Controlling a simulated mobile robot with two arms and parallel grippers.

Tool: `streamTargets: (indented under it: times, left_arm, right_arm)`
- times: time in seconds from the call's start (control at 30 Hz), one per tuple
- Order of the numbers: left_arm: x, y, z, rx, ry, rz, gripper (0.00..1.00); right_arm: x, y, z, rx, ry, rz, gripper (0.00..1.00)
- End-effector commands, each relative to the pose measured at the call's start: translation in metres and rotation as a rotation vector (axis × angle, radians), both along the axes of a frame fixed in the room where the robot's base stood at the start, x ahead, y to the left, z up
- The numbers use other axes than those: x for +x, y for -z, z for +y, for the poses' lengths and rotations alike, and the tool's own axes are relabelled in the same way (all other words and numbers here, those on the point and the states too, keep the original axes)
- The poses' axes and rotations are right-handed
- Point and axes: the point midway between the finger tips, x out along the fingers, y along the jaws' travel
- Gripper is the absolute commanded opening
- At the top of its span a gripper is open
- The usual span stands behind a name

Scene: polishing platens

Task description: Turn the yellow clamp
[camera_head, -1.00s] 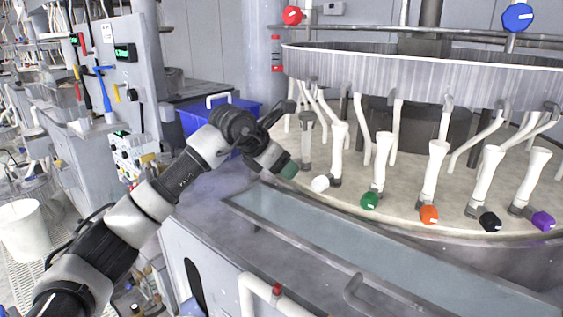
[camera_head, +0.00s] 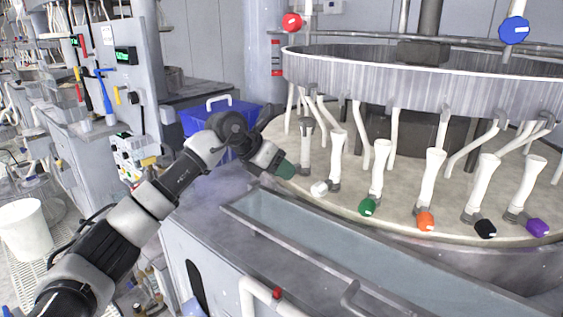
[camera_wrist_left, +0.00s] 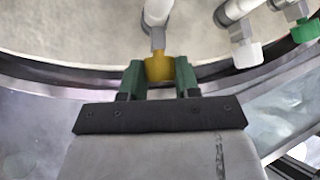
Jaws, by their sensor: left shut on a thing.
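The yellow clamp (camera_wrist_left: 159,67) shows in the left wrist view at the end of a white and grey pipe piece, near the platen's rim. My left gripper (camera_wrist_left: 160,78) has one green finger on each side of it and is shut on it. In the head view my left gripper (camera_head: 285,169) reaches the left rim of the round platen (camera_head: 400,205), and its green fingers hide the yellow clamp there. My right gripper is in neither view.
White (camera_head: 320,188), green (camera_head: 368,205), orange (camera_head: 425,220), black (camera_head: 485,228) and purple (camera_head: 537,227) clamps line the platen's rim to the right. A shallow trough (camera_head: 310,245) runs in front. A blue bin (camera_head: 215,115) stands behind my left arm.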

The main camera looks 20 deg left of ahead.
Motion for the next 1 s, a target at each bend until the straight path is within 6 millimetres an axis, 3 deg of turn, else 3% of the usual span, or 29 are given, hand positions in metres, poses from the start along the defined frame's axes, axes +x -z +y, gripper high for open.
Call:
streamTargets:
  times: [0.1,0.5,0.53,0.7,1.0]
  left_arm:
    - [0.0011,-0.0033,0.0013,-0.094,-0.001,0.079,0.08]
    - [0.0013,-0.0004,0.0015,-0.147,0.0,0.118,0.08]
    - [0.0013,-0.0004,0.0015,-0.146,-0.001,0.117,0.33]
    - [0.0012,-0.0002,0.0016,-0.145,0.0,0.118,0.57]
    - [0.0005,-0.0014,0.0036,-0.144,-0.002,0.117,0.57]
  right_arm:
    - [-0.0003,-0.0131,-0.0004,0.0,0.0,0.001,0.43]
    - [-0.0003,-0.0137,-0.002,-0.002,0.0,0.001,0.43]
    - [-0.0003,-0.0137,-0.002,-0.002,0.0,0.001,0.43]
    - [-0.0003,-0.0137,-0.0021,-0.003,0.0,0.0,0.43]
    - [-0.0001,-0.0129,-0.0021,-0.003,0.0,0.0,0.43]
